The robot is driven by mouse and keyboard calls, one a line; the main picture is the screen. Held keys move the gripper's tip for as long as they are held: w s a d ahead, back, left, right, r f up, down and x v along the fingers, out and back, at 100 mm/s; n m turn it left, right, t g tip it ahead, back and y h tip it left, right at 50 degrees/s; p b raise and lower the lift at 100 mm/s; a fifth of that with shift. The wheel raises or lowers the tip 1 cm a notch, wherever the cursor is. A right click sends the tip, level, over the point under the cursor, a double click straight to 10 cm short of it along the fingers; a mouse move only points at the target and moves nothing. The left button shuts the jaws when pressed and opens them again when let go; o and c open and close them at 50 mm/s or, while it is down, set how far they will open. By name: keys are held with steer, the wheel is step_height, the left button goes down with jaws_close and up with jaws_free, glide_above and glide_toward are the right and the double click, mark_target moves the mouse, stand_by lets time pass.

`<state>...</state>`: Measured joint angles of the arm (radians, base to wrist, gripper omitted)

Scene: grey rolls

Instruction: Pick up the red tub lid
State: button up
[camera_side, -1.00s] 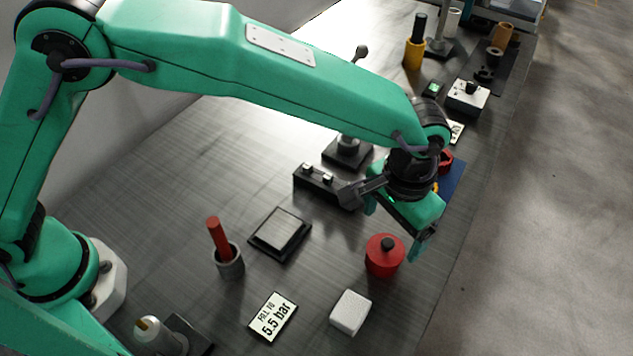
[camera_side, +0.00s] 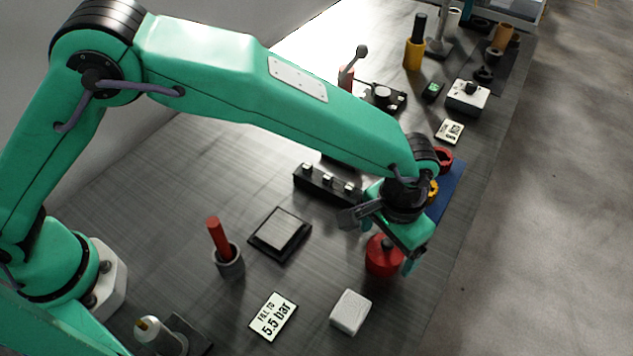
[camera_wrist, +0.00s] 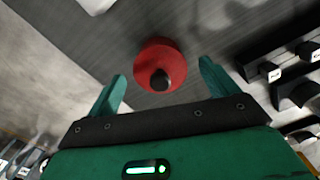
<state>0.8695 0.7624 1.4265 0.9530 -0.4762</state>
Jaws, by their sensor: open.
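The red tub (camera_side: 381,262) stands upright on the dark table, its red lid on top with a black knob. In the side view my gripper hangs just over it and covers part of the lid. In the wrist view the red lid (camera_wrist: 150,55) and its black knob (camera_wrist: 160,80) show ahead of my gripper (camera_wrist: 158,85), between the two green fingers and a little beyond their tips. The fingers are apart, with nothing held. How high the fingertips are above the lid is hard to tell.
A white block (camera_side: 350,311) stands close in front of the tub. A black switch strip (camera_side: 325,184) lies behind and left. A square black pad (camera_side: 280,233), a "5.5 bar" card (camera_side: 273,316) and a grey cup with a red stick (camera_side: 228,262) are further left.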

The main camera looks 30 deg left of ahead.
mark_target(389, 242)
steer(key=c, duration=1.1)
steer(key=shift+o, duration=0.2)
steer(key=shift+r, duration=0.1)
steer(key=shift+r, duration=0.85)
step_height(389, 242, up, 2)
steer(key=shift+r, duration=0.2)
steer(key=s+d+r, duration=0.2)
steer(key=s+r, duration=0.4)
steer(key=s, duration=0.5)
steer(key=shift+s+r, duration=0.3)
steer(key=shift+r, duration=0.1)
